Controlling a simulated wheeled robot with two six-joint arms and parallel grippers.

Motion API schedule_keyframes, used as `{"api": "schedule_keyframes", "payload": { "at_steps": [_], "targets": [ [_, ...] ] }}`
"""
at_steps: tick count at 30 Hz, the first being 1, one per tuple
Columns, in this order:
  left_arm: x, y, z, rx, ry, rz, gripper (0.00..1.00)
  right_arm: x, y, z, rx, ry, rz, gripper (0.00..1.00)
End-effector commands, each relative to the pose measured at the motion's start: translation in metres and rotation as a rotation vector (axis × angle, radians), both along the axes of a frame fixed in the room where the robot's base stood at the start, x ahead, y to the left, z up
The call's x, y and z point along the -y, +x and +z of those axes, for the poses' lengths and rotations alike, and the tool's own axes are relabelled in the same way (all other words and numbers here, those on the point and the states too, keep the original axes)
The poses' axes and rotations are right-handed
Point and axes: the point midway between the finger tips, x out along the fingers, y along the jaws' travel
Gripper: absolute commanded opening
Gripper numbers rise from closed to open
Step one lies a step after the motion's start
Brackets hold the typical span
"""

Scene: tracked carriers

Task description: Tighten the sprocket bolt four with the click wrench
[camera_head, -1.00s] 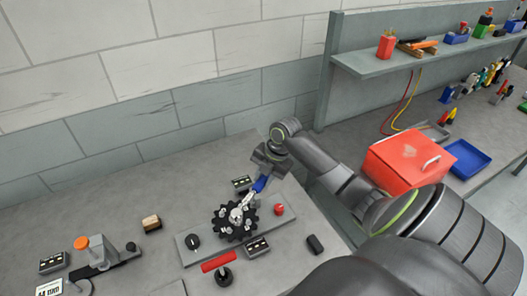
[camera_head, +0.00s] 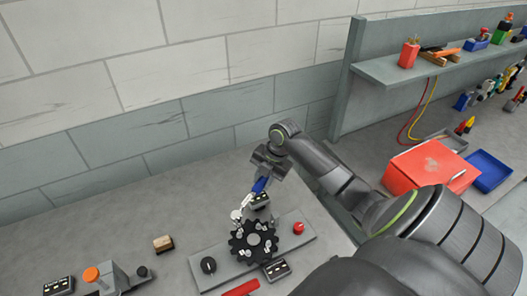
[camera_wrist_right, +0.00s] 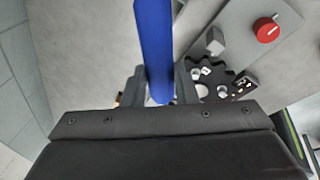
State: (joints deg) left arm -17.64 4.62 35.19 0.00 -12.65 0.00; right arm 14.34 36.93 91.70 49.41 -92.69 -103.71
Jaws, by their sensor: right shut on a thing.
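A black toothed sprocket (camera_head: 254,241) with several light bolts stands on a grey plate (camera_head: 213,278) on the bench. I cannot tell which bolt is number four. My right gripper (camera_head: 264,178) is shut on the blue handle of the click wrench (camera_head: 260,186), behind the sprocket. The wrench's metal head points down-left, at the sprocket's back left edge in the head view; contact with a bolt cannot be made out. In the right wrist view the blue handle (camera_wrist_right: 153,40) runs between the fingers, with part of the sprocket (camera_wrist_right: 212,85) at right. My left gripper is not in view.
A black knob (camera_head: 208,265) and a red knob (camera_head: 299,228) flank the sprocket. A wooden block (camera_head: 163,243) and an orange-topped device (camera_head: 92,274) stand left. A red toolbox (camera_head: 428,165) stands right. Bench behind the block is clear.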

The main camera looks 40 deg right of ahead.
Motion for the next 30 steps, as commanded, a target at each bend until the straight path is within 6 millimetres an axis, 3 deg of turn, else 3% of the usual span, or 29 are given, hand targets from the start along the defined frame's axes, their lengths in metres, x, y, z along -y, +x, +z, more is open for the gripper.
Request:
{"api": "schedule_keyframes", "payload": {
  "at_steps": [7, 21, 29, 30],
  "targets": [
    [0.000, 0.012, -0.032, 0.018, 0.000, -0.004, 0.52, -0.001, 0.002, -0.041, 0.001, 0.001, 0.011, 0.00],
    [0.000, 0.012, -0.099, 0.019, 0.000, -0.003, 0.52, -0.037, 0.061, -0.038, 0.004, 0.002, 0.503, 0.00],
    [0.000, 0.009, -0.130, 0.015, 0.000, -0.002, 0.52, -0.073, 0.081, -0.037, 0.004, 0.002, 0.795, 0.00],
    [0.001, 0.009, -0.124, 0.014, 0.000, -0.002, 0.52, -0.077, 0.082, -0.031, 0.001, 0.003, 0.831, 0.00]
  ]
}}
